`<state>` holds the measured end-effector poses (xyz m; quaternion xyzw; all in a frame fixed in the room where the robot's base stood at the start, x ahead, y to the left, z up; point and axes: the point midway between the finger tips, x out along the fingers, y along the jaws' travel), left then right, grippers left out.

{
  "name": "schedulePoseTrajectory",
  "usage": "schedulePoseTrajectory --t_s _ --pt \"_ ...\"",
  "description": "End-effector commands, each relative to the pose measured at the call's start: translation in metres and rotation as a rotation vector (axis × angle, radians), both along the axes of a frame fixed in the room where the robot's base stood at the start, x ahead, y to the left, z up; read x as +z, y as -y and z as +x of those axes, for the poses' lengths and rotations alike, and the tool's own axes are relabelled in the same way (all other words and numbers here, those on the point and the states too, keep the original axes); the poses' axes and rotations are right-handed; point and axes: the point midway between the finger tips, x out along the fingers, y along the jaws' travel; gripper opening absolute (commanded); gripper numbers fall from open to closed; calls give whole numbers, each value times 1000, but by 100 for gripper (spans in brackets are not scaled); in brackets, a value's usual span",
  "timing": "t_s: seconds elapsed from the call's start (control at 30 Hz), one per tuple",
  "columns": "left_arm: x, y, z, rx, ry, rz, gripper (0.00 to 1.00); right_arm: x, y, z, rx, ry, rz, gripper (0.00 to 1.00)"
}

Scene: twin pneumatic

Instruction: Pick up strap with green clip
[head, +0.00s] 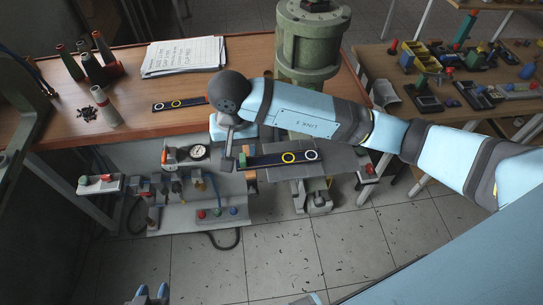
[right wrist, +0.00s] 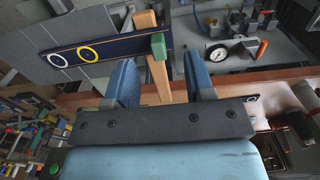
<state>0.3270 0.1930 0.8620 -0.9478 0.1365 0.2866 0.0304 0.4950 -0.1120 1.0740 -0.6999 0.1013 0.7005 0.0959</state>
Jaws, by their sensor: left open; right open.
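The strap with the green clip is a dark blue band (head: 270,160) with a yellow ring and a white ring, lying on a grey plate (head: 325,162). Its green clip (right wrist: 158,45) is at the end near my right gripper. In the right wrist view, the clip and a tan wooden bar (right wrist: 147,20) show beyond and between the fingers of my right gripper (right wrist: 159,64). This gripper is open and empty; whether it touches the strap cannot be told. My left gripper (head: 152,292) is open and empty at the bottom of the head view, away from the strap.
A similar strap (head: 180,103) lies on the wooden table (head: 135,132), by several cones and a written sheet (head: 183,56). A gauge (head: 199,152) and fittings stand below its edge. A green cylinder machine (head: 308,45) stands behind my right arm. Another cluttered table (head: 385,70) is at right.

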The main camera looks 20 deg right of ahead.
Motion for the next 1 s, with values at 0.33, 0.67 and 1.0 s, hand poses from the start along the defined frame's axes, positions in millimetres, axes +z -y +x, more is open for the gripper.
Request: schedulePoseTrajectory --t_s 0.33,0.67,1.0 --pt "13 -2 1 2 2 4 43 -28 4 0 -2 -5 2 49" --pt "21 -7 2 9 10 10 43 -63 7 2 -1 1 2 49" --pt "19 -5 1 8 4 7 43 -64 7 2 0 2 2 17"
